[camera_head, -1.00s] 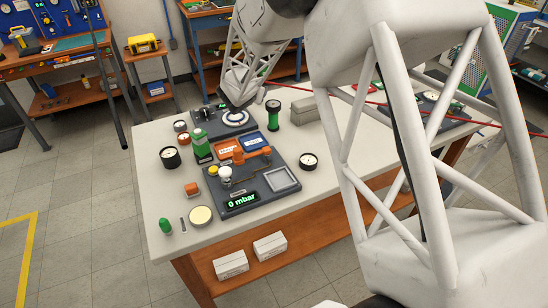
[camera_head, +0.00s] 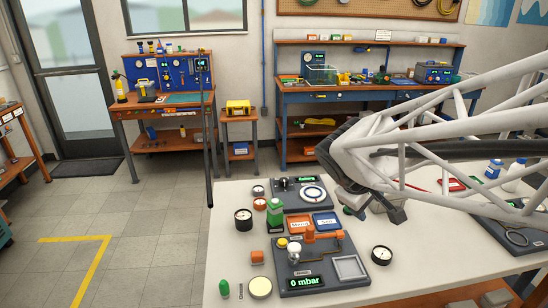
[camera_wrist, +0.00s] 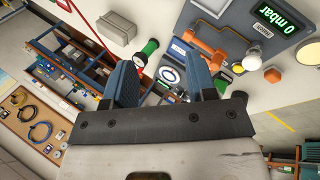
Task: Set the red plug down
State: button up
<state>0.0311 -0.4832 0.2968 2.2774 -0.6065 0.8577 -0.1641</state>
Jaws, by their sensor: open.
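A small orange-red piece (camera_head: 257,257), which looks like the red plug, rests on the white bench top left of the testbench panel. It also shows at the right of the wrist view (camera_wrist: 273,74). The dark panel (camera_head: 345,284) carries a "0 mbar" display, a white knob (camera_head: 294,251) and an orange pipe part (camera_head: 310,233). My gripper (camera_wrist: 165,90) is open and empty, with its two blue-grey fingers apart. In the head view it hangs over the bench behind and right of the panel, away from the orange-red piece.
A green cylinder with a gauge (camera_wrist: 147,50) stands close to one finger in the wrist view. Orange and blue trays (camera_head: 299,224) lie behind the panel. A black gauge (camera_head: 381,255) sits to its right.

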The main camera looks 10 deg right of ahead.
jog(key=s+a+m+y, duration=0.2)
jog(key=s+a+m, duration=0.1)
jog(key=s, duration=0.4)
jog(key=s+a+m+y, duration=0.2)
jog(key=s+a+y, duration=0.1)
jog(key=s+a, duration=0.2)
jog(key=shift+s+a+f+m, duration=0.2)
jog(key=shift+s+a+m, duration=0.15)
jog(key=shift+s, duration=0.75)
